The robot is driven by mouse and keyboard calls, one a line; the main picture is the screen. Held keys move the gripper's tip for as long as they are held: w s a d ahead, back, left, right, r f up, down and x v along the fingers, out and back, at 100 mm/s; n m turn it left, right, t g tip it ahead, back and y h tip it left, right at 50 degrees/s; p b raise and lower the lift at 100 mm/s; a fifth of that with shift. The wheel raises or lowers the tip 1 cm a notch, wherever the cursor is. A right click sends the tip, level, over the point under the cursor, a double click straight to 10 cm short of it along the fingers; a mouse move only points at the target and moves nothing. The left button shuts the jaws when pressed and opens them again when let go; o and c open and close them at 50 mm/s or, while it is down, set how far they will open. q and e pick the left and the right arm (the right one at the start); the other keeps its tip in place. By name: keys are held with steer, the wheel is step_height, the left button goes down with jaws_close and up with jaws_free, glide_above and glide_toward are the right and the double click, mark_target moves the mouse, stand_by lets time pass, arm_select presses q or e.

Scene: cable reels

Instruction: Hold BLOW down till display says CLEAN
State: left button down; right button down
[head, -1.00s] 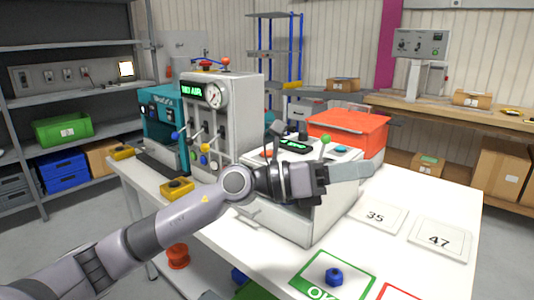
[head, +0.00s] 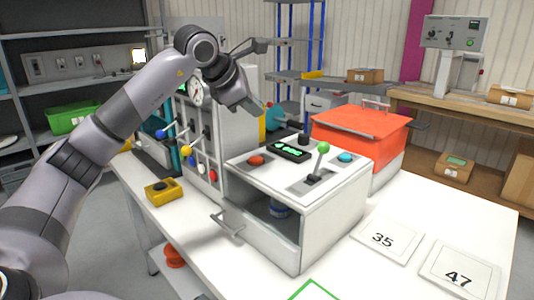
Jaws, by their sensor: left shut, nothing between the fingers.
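A white box machine (head: 335,225) stands on the white table. Its top carries a small display (head: 288,149) with green text too small to read, a red button (head: 256,160), a cyan button (head: 345,157) and a lever with a green knob (head: 323,147). I cannot read which control is labelled BLOW. Its front shows an opening with a blue object (head: 280,208) inside and a handle (head: 228,228) jutting out. My left gripper (head: 257,106) is shut and empty, raised in front of the grey gauge machine (head: 237,135), apart from the buttons. My right gripper is not in view.
My left arm partly covers the gauge machine and its display. Levers with coloured knobs (head: 186,151) stick out there. A yellow box (head: 163,192) sits at the table edge. An orange bin (head: 360,133) stands behind the white machine.

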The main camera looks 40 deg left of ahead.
mark_target(254, 160)
arm_select(q)
steer(key=shift+s, duration=0.25)
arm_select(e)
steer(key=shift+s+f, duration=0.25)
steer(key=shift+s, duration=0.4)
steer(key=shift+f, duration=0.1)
